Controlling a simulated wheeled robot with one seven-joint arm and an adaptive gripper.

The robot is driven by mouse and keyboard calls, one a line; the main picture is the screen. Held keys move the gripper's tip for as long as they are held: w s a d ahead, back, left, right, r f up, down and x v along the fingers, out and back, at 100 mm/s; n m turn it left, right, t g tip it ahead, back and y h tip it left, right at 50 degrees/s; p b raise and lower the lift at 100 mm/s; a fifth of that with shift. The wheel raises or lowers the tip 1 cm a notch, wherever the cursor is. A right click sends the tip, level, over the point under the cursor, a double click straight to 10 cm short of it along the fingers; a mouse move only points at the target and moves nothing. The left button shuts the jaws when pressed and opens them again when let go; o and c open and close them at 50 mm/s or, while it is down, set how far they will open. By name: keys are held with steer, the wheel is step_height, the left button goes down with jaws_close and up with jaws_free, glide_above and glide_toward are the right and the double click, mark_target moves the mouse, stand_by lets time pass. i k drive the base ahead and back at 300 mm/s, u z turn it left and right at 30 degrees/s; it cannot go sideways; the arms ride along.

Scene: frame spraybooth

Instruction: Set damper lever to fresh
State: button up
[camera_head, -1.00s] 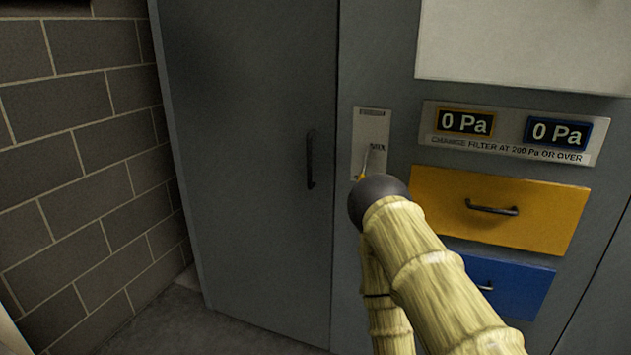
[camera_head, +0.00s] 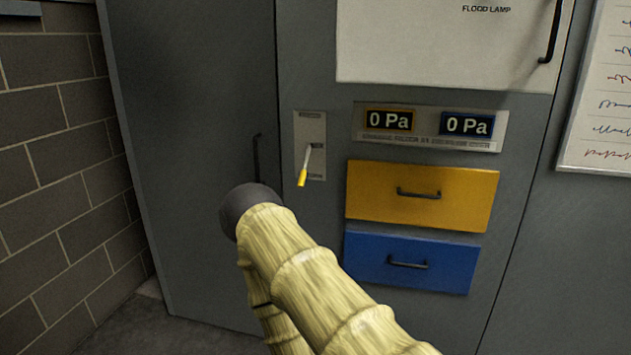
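The damper lever (camera_head: 304,167) has a pale shaft and a yellow tip, and it points down and slightly left. It sits on a narrow light grey plate (camera_head: 317,131) on the cabinet front. The plate's small labels at top and bottom are too blurred to read. My arm reaches in from the bottom right, and its dark rounded end is below and left of the lever, apart from it in the picture. My gripper's fingers do not show; they are hidden beyond the arm's end or out of sight.
Right of the lever are a panel with two 0 Pa displays (camera_head: 430,125), a yellow drawer (camera_head: 420,212) and a blue drawer (camera_head: 395,280) with handles. A white flood lamp door (camera_head: 430,45) is above. A grey door with a dark handle (camera_head: 256,160) is left, beside a block wall (camera_head: 50,180).

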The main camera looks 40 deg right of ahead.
mark_target(302, 172)
steer(key=z, duration=1.05)
